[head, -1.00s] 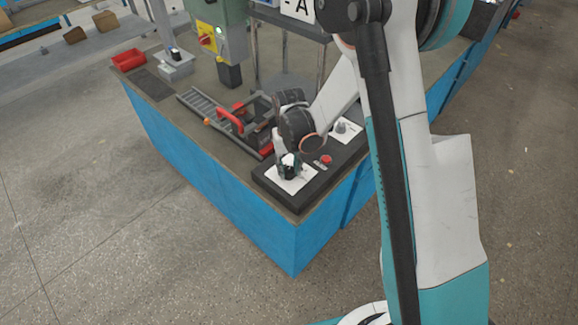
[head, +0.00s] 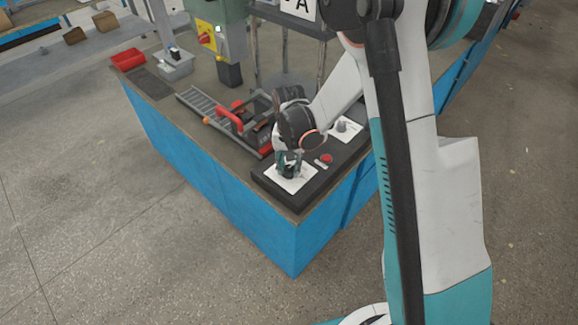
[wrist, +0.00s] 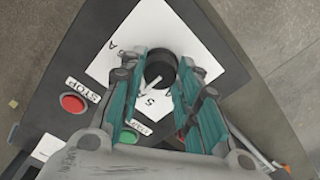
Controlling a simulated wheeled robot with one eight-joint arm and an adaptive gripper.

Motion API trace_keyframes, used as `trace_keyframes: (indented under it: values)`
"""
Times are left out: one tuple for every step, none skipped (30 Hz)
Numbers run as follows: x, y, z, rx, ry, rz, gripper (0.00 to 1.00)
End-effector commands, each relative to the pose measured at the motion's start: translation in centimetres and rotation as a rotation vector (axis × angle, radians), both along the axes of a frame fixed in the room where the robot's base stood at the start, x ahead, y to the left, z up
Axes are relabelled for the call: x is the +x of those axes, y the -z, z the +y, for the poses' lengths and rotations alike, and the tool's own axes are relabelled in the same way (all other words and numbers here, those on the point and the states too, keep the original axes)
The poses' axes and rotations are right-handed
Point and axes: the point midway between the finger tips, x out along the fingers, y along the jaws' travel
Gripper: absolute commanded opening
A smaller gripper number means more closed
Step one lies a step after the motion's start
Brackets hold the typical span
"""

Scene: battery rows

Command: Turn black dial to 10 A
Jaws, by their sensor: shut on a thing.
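The black dial (wrist: 161,66) sits on a white label plate (wrist: 182,22) in the wrist view. A white pointer line on it points toward the lower left of that view, near the "5 A" mark (wrist: 155,101). Another mark ending in "A" shows at the upper left; its number is partly hidden by a finger. My gripper (wrist: 162,68) has its teal fingers on both sides of the dial, shut on it. In the head view my gripper (head: 289,164) points down at the near white plate (head: 285,185), and the dial is mostly hidden by the fingers.
A red STOP button (wrist: 72,102) and a green button (wrist: 128,137) lie beside the plate on the black panel. A second white plate with a grey knob (head: 342,126) sits farther right. A red-handled fixture (head: 232,118) stands to the left on the blue bench (head: 200,143).

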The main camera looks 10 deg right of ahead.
Motion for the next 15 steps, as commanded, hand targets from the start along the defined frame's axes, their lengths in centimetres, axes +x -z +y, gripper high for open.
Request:
trace_keyframes:
  values:
    - [0.01,0.08,0.01,0.0,0.036,-0.001,0.06]
    - [0.0,0.08,0.01,0.0,0.06,-0.001,0.06]
    - [0.0,0.07,0.01,0.0,0.091,-0.001,0.06]
    - [0.0,0.07,0.0,0.0,0.114,-0.001,0.06]
    - [0.0,0.06,0.0,0.0,0.134,-0.001,0.06]
    - [0.0,0.05,0.0,0.0,0.161,-0.001,0.06]
    - [0.0,0.05,0.0,0.0,0.181,-0.001,0.06]
    - [0.0,0.04,0.01,0.0,0.199,-0.001,0.06]
    - [0.0,0.03,0.01,0.0,0.221,-0.001,0.06]
    - [0.01,0.03,0.01,0.0,0.238,-0.001,0.06]
    - [0.01,0.02,0.01,0.0,0.252,-0.001,0.06]
    - [0.01,0.02,0.01,-0.001,0.271,-0.001,0.06]
    - [0.01,0.01,0.01,-0.001,0.282,-0.001,0.06]
    - [0.01,0.01,0.01,-0.001,0.294,-0.001,0.06]
    - [0.02,0.0,0.0,0.0,0.306,-0.001,0.06]
